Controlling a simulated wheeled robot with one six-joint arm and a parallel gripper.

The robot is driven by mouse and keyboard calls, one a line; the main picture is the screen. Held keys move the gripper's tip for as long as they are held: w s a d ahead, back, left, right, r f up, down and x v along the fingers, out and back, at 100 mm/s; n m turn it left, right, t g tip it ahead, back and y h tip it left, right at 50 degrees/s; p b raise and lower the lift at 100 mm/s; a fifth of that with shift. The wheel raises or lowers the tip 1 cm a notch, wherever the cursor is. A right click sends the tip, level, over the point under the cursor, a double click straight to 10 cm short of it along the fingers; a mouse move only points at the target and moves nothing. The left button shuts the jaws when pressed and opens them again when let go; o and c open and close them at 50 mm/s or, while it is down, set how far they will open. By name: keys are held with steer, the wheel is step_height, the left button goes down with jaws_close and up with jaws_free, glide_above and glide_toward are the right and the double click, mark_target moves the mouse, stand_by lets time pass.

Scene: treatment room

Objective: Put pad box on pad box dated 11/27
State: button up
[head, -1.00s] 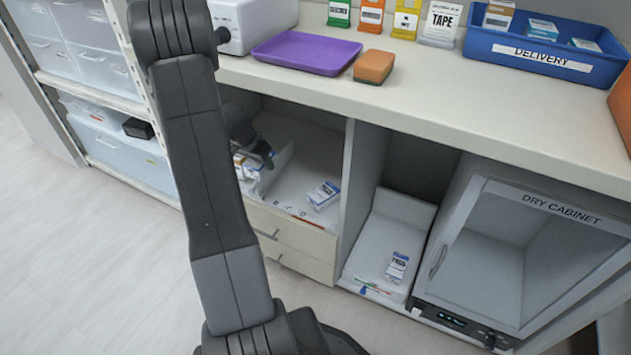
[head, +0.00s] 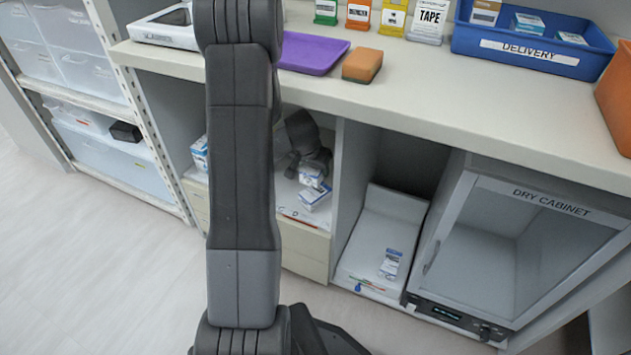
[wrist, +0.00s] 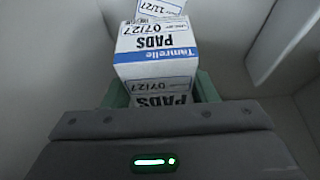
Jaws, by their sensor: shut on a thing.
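My gripper (head: 308,160) is inside the open shelf bay under the counter, shut on a white and blue pad box (head: 312,177). In the wrist view this held pad box (wrist: 155,52) sits between the green fingers, its label reading PADS and 07/27. Another pad box (head: 317,197) lies on the bay's floor, just below the held one in the head view. In the wrist view a white box with a label that reads 11/27 (wrist: 262,12) shows beyond the held box, partly cut off. Whether the two boxes touch I cannot tell.
Another box (head: 199,153) stands at the bay's left, partly hidden by my arm. A divider (head: 347,185) separates the bay from a white bin (head: 365,255) with one box (head: 391,263). The dry cabinet (head: 500,250) is further right. The counter (head: 400,95) overhangs the bay.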

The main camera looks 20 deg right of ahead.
mark_target(311, 170)
step_height(311, 170, down, 6)
steer(key=b, duration=0.3)
steer(key=shift+a+r, duration=0.1)
steer(key=shift+r, duration=0.05)
steer(key=shift+f, duration=0.25)
steer(key=shift+f, duration=0.2)
steer(key=o, duration=1)
steer(key=shift+r, duration=0.15)
steer(key=shift+r, duration=0.35)
steer(key=p+v, duration=0.4)
steer(key=v, duration=0.7)
steer(key=shift+s+r, duration=0.15)
